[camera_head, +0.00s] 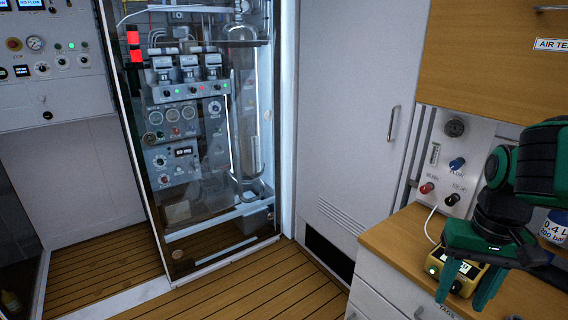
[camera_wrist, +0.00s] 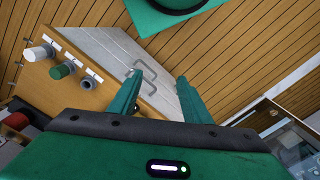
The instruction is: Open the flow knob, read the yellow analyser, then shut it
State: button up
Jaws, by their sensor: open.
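The white fill panel (camera_head: 474,150) stands on the wall behind the wooden counter. The blue flow knob (camera_head: 457,163) sits in its middle, with a red knob (camera_head: 427,188) and a black knob (camera_head: 452,199) below. The yellow analyser (camera_head: 465,274) lies on the counter, partly hidden by my gripper; I cannot read its display. My gripper (camera_head: 464,298) is open and empty, its green fingers pointing down in front of the analyser. In the wrist view, my gripper (camera_wrist: 160,92) is open over the drawer fronts and floor; neither the flow knob nor the analyser can be made out there.
Drawers (camera_head: 385,285) with handles are under the counter (camera_head: 400,240). A white cable (camera_head: 430,222) runs from the panel to the analyser. A glass-fronted equipment cabinet (camera_head: 200,140) and a white door (camera_head: 345,120) stand to the left. The plank floor (camera_head: 255,285) between is clear.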

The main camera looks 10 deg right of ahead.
aim_at(456, 164)
jog(key=z, duration=1)
